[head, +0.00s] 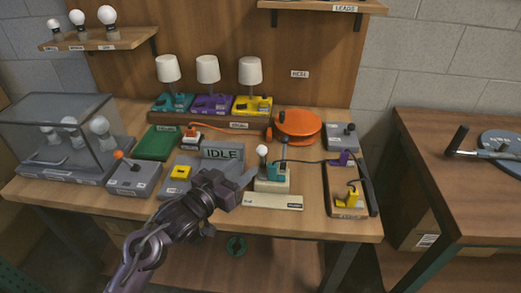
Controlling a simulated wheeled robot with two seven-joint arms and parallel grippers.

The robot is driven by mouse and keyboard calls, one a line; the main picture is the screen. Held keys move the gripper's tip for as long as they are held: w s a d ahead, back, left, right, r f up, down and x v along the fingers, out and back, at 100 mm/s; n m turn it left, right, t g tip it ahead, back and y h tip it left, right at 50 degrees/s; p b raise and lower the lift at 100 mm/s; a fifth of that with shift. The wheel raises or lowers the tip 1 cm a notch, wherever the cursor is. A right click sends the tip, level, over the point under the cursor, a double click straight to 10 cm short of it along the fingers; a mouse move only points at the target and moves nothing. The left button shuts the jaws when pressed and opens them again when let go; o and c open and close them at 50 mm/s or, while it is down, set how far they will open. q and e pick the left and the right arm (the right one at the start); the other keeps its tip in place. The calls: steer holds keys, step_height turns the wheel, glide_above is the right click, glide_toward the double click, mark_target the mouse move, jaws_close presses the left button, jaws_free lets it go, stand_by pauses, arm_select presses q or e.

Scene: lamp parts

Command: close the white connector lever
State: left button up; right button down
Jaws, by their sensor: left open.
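My left gripper (243,187) reaches in from the lower left of the head view. It is open, with its fingers pointing right at the left side of a cream-white block (272,186). I cannot tell whether they touch it. A small white connector (190,138) with an orange cable lies farther back on the left. The lever's position is too small to make out on either white part. My right gripper is not in view.
A grey IDLE box (222,153) stands behind my gripper. A purple connector (346,158) and a yellow connector (350,198) with black cables are at the right. An orange reel (298,126), three lamps and a glass case (60,130) stand farther back. A cream labelled strip (272,202) lies in front.

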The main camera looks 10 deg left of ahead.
mark_target(258, 153)
arm_select(q)
steer(key=shift+w+d+r+h, duration=0.4)
steer(key=shift+d+r+h, duration=0.1)
steer(key=shift+r, duration=0.2)
steer(key=p+x, duration=0.1)
steer(key=x, duration=0.6)
steer(key=shift+w, duration=0.1)
jaws_close()
